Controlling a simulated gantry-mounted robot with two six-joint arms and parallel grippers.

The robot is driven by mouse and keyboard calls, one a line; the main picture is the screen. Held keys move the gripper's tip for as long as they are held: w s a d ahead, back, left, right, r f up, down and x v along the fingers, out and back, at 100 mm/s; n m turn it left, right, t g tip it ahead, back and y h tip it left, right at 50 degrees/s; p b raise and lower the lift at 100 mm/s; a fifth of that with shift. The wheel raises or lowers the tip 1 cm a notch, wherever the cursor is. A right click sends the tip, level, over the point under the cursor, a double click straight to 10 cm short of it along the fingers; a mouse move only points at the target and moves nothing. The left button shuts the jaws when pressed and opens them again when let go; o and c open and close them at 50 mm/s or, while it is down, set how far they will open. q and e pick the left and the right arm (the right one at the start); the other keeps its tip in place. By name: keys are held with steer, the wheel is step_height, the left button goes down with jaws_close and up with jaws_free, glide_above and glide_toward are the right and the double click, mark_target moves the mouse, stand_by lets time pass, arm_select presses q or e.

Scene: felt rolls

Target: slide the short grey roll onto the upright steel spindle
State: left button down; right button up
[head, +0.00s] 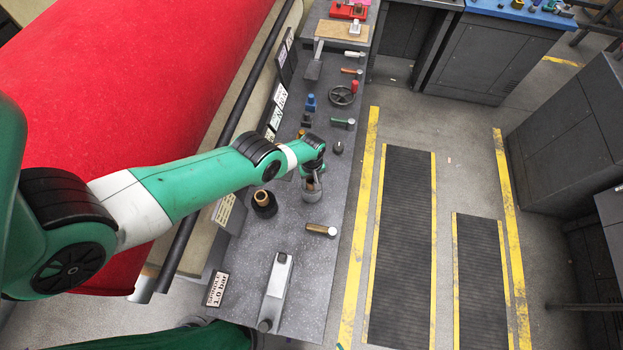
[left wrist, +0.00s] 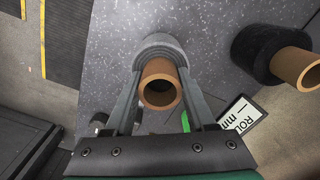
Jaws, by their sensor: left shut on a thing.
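The short grey roll (head: 309,197) has a brown core tube. It stands on the grey bench below my left gripper (head: 311,184). In the left wrist view the roll (left wrist: 160,43) sits between the fingers of my left gripper (left wrist: 161,78), which is shut on it. The open end of its core faces the camera. I cannot tell whether its base touches the bench. A long grey metal fitting (head: 275,288) with a round dark knob is near the bench's near end, beside a spindle label (head: 216,289). I cannot clearly make out the upright spindle. My right gripper is out of view.
A black roll with a brown core (head: 264,204) stands just left of the grey roll. A wooden-handled tool (head: 321,230) lies nearer the front. A handwheel (head: 342,96) and several small tools lie farther back. A large red roll (head: 130,75) fills the left side.

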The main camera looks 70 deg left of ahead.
arm_select(q)
steer(key=shift+f, duration=0.15)
steer(key=shift+c, duration=0.8)
jaws_free()
step_height(320, 180, up, 12)
steer(key=p, duration=1.1)
steer(key=shift+f+p, duration=0.1)
steer(key=shift+p, duration=0.2)
steer(key=shift+f, duration=0.1)
